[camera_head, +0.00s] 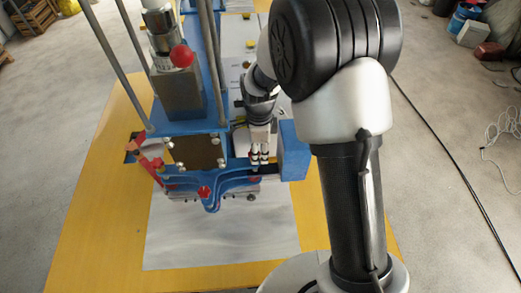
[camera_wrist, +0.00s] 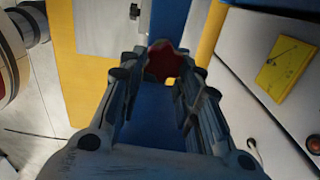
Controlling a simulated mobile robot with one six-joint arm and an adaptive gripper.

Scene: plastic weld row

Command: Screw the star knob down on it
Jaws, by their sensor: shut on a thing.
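My gripper (camera_wrist: 165,75) is shut on a red star knob (camera_wrist: 164,61), seen between the fingertips in the wrist view. In the head view my gripper (camera_head: 259,155) is low at the right side of the blue fixture (camera_head: 225,178), beside a blue block (camera_head: 293,150). The held knob is hidden there, and I cannot tell whether it touches a thread. Another red knob (camera_head: 205,191) sits at the front middle of the fixture.
A press with a red ball (camera_head: 182,56) and upright rods stands left of my gripper. Red parts (camera_head: 151,165) sit at the fixture's left end. A grey plate (camera_head: 220,235) in front is clear on a yellow floor area (camera_head: 85,215). A black cable (camera_head: 455,185) lies to the right.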

